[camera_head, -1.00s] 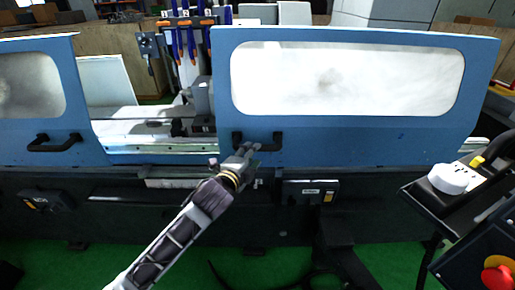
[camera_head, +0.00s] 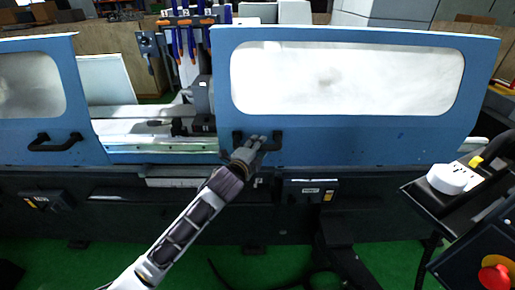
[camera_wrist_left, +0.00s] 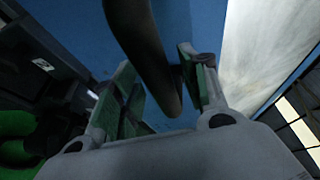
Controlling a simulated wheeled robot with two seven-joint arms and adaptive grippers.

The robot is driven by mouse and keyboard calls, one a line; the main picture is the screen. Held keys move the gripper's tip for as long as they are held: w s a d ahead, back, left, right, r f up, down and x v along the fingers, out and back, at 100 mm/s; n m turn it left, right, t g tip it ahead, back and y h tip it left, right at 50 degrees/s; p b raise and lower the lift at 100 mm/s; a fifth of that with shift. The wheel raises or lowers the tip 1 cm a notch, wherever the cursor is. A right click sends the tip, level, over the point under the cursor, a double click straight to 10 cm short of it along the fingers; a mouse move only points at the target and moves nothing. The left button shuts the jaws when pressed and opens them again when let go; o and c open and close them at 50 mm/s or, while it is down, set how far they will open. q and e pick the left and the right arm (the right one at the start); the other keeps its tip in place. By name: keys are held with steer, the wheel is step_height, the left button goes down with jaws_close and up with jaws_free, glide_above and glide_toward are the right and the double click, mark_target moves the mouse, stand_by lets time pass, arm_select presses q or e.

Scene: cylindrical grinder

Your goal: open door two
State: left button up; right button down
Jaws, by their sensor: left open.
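The large blue right-hand door (camera_head: 350,152) has a wide clouded window and a black bar handle (camera_head: 277,141) near its lower left corner. My left gripper (camera_head: 258,142) is at this handle, in front of its middle. In the left wrist view the dark handle (camera_wrist_left: 143,45) runs between the two green-padded fingers of my left gripper (camera_wrist_left: 163,88), which stand apart. The handle lies close to the right-hand finger; I cannot tell whether they touch. The left-hand blue door (camera_head: 85,125) has its own black handle (camera_head: 55,142). My right gripper is out of view.
Between the doors is a gap showing the machine bed (camera_head: 150,140) and inner parts. A dark machine base with a small switch box (camera_head: 309,191) lies below the doors. At the right stands a control console with a red button (camera_head: 496,279). Green floor is open in front.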

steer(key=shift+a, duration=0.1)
arm_select(q)
steer(key=shift+c, duration=1.2)
jaws_close()
steer(key=shift+d, duration=0.1)
